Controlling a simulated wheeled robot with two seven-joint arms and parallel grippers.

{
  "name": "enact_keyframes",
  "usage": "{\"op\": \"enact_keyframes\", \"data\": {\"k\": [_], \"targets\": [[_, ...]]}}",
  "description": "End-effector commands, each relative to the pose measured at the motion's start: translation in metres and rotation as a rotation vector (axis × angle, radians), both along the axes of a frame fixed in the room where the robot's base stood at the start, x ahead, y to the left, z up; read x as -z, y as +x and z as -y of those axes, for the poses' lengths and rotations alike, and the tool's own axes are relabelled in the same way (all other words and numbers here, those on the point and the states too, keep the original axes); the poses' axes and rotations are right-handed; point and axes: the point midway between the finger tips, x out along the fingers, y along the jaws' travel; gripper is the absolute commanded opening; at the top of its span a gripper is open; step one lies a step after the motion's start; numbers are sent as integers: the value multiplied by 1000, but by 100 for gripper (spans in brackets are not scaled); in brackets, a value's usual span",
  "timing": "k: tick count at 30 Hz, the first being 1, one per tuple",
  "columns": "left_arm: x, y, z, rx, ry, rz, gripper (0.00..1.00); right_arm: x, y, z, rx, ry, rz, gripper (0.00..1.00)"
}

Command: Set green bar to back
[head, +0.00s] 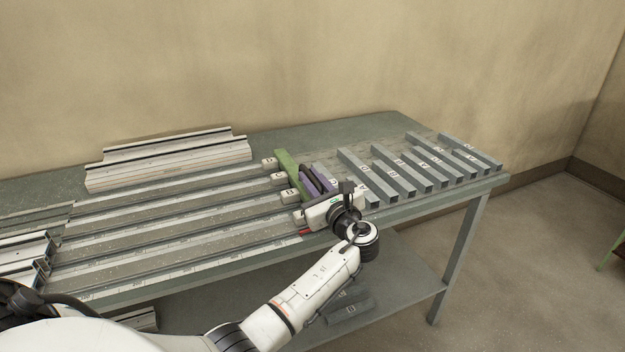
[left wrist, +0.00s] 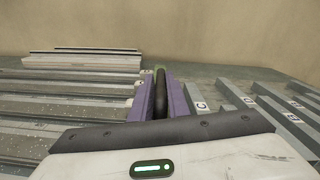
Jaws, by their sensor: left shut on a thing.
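The green bar (head: 287,162) lies slanted on the bench beside the labelled ends of the long profiles. My left gripper (head: 312,178) is just right of the green bar. Its dark finger (left wrist: 160,92) lies between two purple sides, which look like a purple bar (left wrist: 141,100). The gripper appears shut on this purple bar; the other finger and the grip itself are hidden. The green bar's near end is partly covered by the gripper. My right gripper is not seen.
Several grey labelled bars (head: 385,180) lie to the right of the gripper. Long profiles (head: 180,205) fill the left of the bench (head: 350,128), and a pale profile stack (head: 170,160) stands at the back left. The wall is close behind.

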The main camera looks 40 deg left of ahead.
Motion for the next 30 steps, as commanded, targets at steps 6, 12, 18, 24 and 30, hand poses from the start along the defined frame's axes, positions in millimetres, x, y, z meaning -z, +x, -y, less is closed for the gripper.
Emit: {"op": "enact_keyframes", "data": {"k": [6, 12, 18, 24, 30], "targets": [[-6, 4, 2, 12, 0, 13, 30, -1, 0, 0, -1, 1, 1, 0], [-4, 3, 2, 9, 1, 8, 31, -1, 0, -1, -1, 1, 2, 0], [-3, 0, 9, 10, 1, 6, 31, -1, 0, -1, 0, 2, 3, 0], [-2, -14, 41, 12, -3, 7, 31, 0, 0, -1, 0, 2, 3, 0], [-3, -30, 75, 11, -2, 9, 31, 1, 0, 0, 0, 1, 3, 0]]}}
